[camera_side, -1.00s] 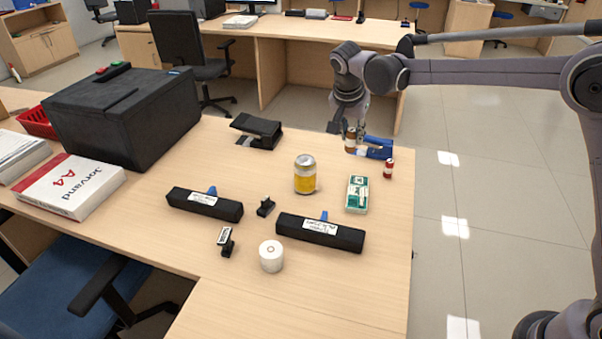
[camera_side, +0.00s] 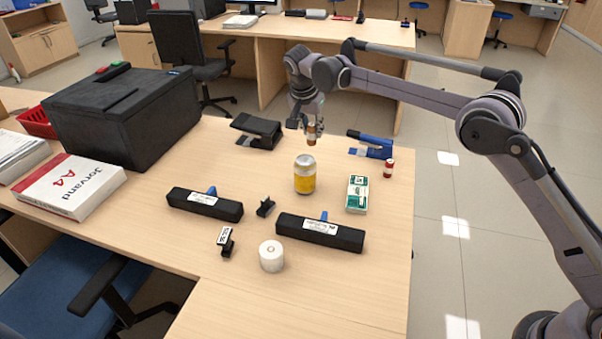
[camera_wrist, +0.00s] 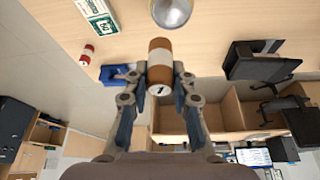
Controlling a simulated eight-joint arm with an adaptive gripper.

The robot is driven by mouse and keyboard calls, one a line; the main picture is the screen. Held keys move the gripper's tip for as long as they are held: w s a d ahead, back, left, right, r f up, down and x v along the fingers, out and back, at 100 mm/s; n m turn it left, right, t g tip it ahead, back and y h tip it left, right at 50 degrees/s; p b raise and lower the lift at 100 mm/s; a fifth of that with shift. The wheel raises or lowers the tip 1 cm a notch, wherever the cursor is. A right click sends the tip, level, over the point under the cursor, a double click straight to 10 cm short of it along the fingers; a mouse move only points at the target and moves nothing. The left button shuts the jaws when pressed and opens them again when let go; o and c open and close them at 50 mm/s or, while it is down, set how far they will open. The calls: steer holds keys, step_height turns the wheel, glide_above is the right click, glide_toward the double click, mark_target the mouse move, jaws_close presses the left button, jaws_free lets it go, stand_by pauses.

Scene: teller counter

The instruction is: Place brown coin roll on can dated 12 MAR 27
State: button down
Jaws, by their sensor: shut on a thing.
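My gripper (camera_side: 311,124) is shut on the brown coin roll (camera_side: 312,134), which has a pale band around its middle. The roll is upright in the side view, above and slightly behind the can, and apart from it. In the wrist view the roll (camera_wrist: 160,69) sits between the two fingers (camera_wrist: 160,85), its numbered end facing the camera. The can (camera_side: 304,175), yellow and silver, stands upright on the counter. Its silver end also shows at the top of the wrist view (camera_wrist: 171,12). No date on the can is readable.
A blue stapler (camera_side: 371,147), a red coin roll (camera_side: 388,168) and a green-white box (camera_side: 357,194) stand right of the can. A black punch (camera_side: 257,131) is behind left. Two black bars (camera_side: 205,203) with labels, small black holders (camera_side: 265,207) and a white paper roll (camera_side: 271,256) lie in front.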

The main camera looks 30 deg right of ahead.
steer(key=shift+w+a+f, duration=0.35)
steer(key=shift+a+f, duration=0.25)
steer(key=shift+a, duration=0.2)
steer(key=shift+f, duration=1.95)
steer(key=c, duration=1.1)
jaws_free()
steer(key=shift+f, duration=0.1)
